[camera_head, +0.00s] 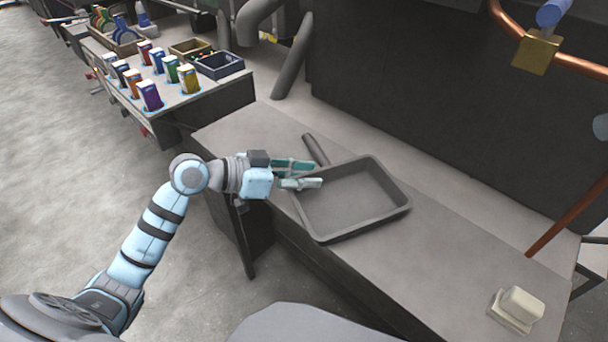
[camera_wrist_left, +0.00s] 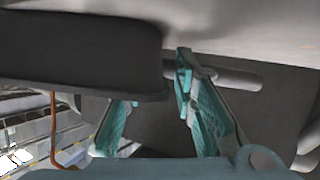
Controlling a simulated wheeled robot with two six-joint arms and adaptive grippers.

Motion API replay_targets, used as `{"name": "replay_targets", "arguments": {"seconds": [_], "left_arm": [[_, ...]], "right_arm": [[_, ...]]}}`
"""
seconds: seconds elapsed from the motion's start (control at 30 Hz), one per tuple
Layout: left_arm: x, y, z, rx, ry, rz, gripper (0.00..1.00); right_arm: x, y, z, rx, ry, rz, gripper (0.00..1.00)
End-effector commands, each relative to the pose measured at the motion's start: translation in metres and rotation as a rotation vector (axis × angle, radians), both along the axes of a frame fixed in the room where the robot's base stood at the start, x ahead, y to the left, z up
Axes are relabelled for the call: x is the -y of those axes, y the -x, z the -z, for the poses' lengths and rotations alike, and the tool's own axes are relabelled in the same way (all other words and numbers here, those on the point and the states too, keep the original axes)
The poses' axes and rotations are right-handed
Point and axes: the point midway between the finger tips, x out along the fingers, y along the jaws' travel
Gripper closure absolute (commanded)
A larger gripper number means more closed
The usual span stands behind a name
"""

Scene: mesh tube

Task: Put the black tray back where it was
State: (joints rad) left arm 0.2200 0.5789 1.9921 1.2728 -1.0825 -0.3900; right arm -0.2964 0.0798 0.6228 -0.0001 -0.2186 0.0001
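The black tray (camera_head: 321,236) is a dark, shallow rectangular tray with a raised rim. It appears to lie on the grey counter (camera_head: 440,258), near its front edge. Whether a finger touches the rim is unclear. My right gripper is out of view.
A dark grey rod (camera_head: 314,147) sticks out behind the tray's far left corner. Pale blocks (camera_head: 520,304) sit at the counter's right end. A side table at upper left holds several coloured boxes and a blue bin (camera_head: 222,68).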

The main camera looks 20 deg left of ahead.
Motion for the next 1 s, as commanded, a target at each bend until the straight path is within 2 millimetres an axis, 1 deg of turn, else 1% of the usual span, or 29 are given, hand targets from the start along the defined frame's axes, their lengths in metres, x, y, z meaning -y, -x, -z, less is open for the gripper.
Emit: {"name": "replay_targets", "arguments": {"seconds": [0.2, 0.27, 0.53, 0.67, 0.7, 0.8, 0.9, 1.0], "left_arm": [[-0.002, 0.001, -0.007, 0.001, -0.002, 0.0, 0.75], [-0.008, 0.006, -0.009, 0.001, -0.006, -0.001, 0.75], [-0.044, 0.041, -0.029, -0.006, -0.009, 0.001, 0.75], [-0.062, 0.058, -0.041, -0.01, -0.01, 0.001, 0.75], [-0.065, 0.061, -0.048, -0.012, -0.001, 0.0, 0.75], [-0.072, 0.068, -0.055, -0.008, 0.004, 0.007, 0.75], [-0.078, 0.073, -0.055, -0.005, 0.003, 0.003, 0.75], [-0.081, 0.075, -0.053, -0.003, 0.001, -0.001, 0.75]], "right_arm": [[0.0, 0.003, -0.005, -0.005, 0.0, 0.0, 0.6], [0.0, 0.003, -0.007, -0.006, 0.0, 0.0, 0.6], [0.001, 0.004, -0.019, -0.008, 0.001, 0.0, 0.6], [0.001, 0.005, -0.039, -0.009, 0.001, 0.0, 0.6], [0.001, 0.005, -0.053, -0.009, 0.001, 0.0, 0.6], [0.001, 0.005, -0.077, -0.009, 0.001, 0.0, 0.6], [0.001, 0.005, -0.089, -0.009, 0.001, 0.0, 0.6], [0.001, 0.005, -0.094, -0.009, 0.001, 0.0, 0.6]]}}
